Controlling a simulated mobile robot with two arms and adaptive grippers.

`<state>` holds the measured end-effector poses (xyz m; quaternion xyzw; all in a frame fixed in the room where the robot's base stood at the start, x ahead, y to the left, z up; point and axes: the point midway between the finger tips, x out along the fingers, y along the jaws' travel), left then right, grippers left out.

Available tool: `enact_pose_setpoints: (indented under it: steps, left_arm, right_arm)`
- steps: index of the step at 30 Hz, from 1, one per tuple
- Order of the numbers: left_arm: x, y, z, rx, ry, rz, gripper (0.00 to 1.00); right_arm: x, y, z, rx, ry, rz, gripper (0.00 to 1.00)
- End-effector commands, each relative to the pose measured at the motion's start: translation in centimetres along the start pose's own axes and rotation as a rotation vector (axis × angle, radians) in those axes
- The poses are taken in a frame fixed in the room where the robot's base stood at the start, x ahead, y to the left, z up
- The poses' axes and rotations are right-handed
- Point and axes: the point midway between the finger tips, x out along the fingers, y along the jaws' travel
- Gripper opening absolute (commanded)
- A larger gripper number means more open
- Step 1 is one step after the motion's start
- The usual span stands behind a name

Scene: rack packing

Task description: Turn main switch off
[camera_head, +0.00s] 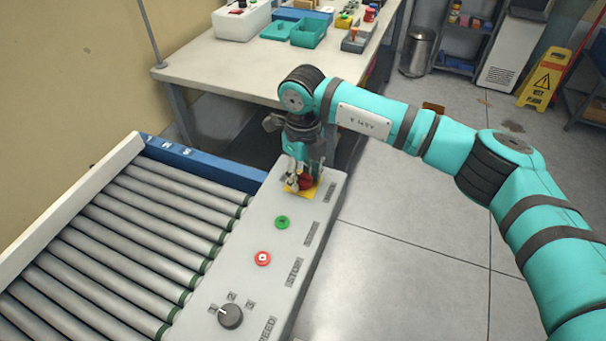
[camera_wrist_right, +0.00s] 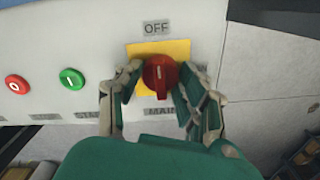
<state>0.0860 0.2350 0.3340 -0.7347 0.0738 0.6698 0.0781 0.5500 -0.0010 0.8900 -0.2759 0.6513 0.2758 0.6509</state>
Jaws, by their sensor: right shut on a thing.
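The main switch is a red rotary knob (camera_wrist_right: 160,73) on a yellow plate (camera_wrist_right: 178,48), with an OFF label above it and a MAIN label below it in the right wrist view. In the head view the red knob (camera_head: 306,182) sits at the far end of the grey control panel (camera_head: 325,215), partly hidden by my right gripper (camera_head: 305,178). My right gripper (camera_wrist_right: 158,82) has its fingers on both sides of the knob and is shut on it. The knob's ridge looks roughly in line with the OFF label. My left gripper is not in view.
A green button (camera_head: 282,222), a red button (camera_head: 263,258) and a black speed dial (camera_head: 231,316) are on the same panel. A roller conveyor (camera_head: 120,240) lies to the left. A table (camera_head: 230,65) with bins stands behind.

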Motion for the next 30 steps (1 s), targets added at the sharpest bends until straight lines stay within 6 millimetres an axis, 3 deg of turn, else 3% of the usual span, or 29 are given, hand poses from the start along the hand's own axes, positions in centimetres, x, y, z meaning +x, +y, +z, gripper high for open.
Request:
enact_pose_setpoints:
  steps: [3,4,9,20,23,30]
  left_arm:
    - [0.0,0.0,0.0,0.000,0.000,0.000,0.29]
    - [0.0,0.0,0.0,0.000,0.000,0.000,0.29]
    - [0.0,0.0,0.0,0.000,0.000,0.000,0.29]
    - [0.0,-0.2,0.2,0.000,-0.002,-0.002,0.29]
    - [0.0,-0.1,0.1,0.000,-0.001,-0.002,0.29]
    - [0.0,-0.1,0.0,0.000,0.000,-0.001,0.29]
  right_arm:
    - [-0.2,-0.1,0.1,0.001,-0.003,-0.003,0.06]
    - [-0.2,-0.1,0.1,0.001,-0.003,-0.003,0.40]
    - [-0.1,-0.1,0.1,0.002,-0.002,-0.002,0.62]
    - [-0.6,-0.1,0.1,0.001,-0.002,-0.001,0.63]
    - [-1.9,-0.1,0.1,0.001,-0.004,-0.002,0.63]
    - [-7.0,-0.1,0.1,0.001,-0.005,-0.004,0.63]
